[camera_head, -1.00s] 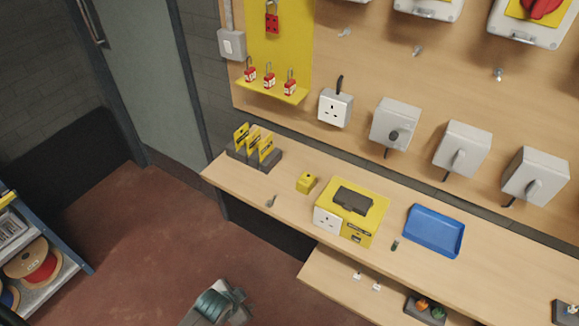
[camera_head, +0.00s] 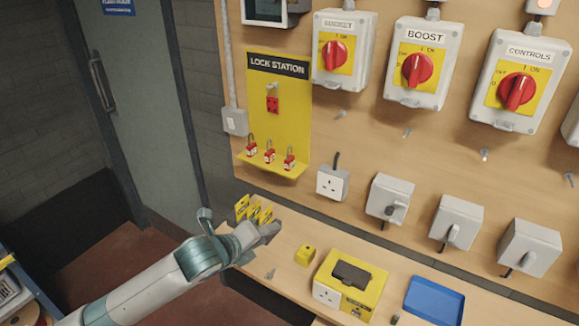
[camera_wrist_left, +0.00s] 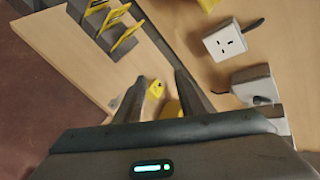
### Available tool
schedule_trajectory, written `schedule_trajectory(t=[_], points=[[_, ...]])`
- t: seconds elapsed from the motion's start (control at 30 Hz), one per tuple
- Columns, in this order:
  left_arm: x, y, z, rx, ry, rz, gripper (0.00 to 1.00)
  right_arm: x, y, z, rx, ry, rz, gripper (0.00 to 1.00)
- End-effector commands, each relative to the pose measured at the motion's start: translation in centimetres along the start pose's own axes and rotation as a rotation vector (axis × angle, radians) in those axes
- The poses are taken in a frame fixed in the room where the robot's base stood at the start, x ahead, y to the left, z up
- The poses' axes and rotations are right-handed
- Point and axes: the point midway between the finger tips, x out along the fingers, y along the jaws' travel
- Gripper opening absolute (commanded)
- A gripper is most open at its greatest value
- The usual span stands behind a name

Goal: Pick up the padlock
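Three red padlocks with white labels and metal shackles stand in a row on the yellow shelf of the lock station (camera_head: 293,110): a left padlock (camera_head: 251,149), a middle padlock (camera_head: 269,156) and a right padlock (camera_head: 289,162). My left gripper (camera_head: 272,232) is below them, over the bench by the yellow tags, apart from the padlocks. In the left wrist view its two fingers (camera_wrist_left: 160,82) are spread with nothing held between them. No padlock can be made out in that view. My right gripper is out of view.
Yellow tags (camera_head: 243,207) stand in a dark rack at the bench's left end, close to my left gripper. A small yellow block (camera_head: 305,255), a yellow tester box (camera_head: 348,285) and a blue tray (camera_head: 435,300) are on the bench. A white socket (camera_head: 332,184) juts from the board.

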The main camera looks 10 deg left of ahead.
Motion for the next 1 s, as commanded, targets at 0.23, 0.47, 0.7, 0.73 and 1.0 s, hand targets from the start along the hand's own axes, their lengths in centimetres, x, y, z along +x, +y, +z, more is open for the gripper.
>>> schedule_trajectory(t=[0.23,0.47,0.7,0.73,1.0], points=[[-2.7,-6.9,8.1,0.628,-0.084,-0.085,0.36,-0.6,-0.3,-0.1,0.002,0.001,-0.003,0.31],[-4.8,-9.7,12.0,0.962,-0.141,-0.096,0.36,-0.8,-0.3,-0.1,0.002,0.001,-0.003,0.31],[-5.2,-10.2,12.8,1.04,-0.154,-0.095,0.36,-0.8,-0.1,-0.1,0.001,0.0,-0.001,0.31],[-5.2,-10.2,12.8,1.039,-0.154,-0.095,0.36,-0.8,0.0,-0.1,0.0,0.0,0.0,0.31],[-5.1,-10.2,12.7,1.037,-0.153,-0.096,0.36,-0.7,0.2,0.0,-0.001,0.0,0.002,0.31]])
